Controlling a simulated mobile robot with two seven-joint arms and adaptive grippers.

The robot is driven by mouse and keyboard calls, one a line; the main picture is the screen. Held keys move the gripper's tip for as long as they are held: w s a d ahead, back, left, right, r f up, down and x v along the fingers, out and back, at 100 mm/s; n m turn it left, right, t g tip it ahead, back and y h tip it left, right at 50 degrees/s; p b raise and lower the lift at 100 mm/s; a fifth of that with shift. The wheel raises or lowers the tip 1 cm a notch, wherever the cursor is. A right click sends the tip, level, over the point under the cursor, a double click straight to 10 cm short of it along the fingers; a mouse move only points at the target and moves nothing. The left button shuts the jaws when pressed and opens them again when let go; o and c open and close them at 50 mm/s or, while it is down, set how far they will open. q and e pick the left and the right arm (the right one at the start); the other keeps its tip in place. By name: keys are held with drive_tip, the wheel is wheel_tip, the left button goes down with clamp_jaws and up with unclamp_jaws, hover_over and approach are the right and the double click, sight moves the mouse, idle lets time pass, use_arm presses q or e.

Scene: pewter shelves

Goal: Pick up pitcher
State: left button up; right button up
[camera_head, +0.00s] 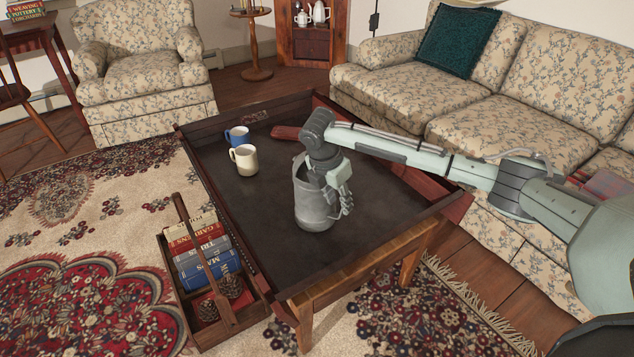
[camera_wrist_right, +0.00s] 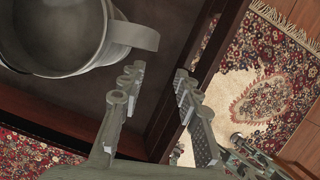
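The grey metal pitcher (camera_head: 311,212) stands upright on the dark tray-topped table (camera_head: 262,215). In the right wrist view, the pitcher (camera_wrist_right: 60,35) is at the upper left, with its handle (camera_wrist_right: 137,36) pointing right. My right gripper (camera_head: 345,198) is at the right side of the pitcher in the head view and hides part of it. In the wrist view, my right gripper (camera_wrist_right: 158,76) has its two fingers apart with nothing between them. The handle lies just beyond the left finger; whether they touch I cannot tell. My left gripper is in neither view.
A blue mug (camera_head: 238,137) and a cream mug (camera_head: 244,160) stand on the table's far left part. Raised rims edge the table. A wooden carrier (camera_head: 262,303) with books stands on the floor at left. A floral sofa (camera_head: 470,125) is behind my right arm.

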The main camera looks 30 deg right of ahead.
sight(341, 219)
drive_tip(key=d+f, duration=0.1)
drive_tip(key=f, duration=0.1)
drive_tip(key=w+d+f, duration=0.1)
drive_tip(key=f, duration=0.1)
drive_tip(key=w+d+f+b, duration=0.1)
drive_tip(key=f, duration=0.1)
drive_tip(key=shift+w+f, duration=0.1)
drive_tip(key=shift+f, duration=0.1)
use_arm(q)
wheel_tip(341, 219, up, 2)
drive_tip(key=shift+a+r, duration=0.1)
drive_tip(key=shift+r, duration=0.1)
use_arm(e)
drive_tip(key=shift+f, duration=0.4)
drive_tip(key=shift+d, duration=0.1)
clamp_jaws()
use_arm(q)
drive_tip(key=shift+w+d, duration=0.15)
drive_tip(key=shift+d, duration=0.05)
use_arm(e)
drive_tip(key=shift+w+r, duration=0.15)
drive_tip(key=shift+w, duration=0.05)
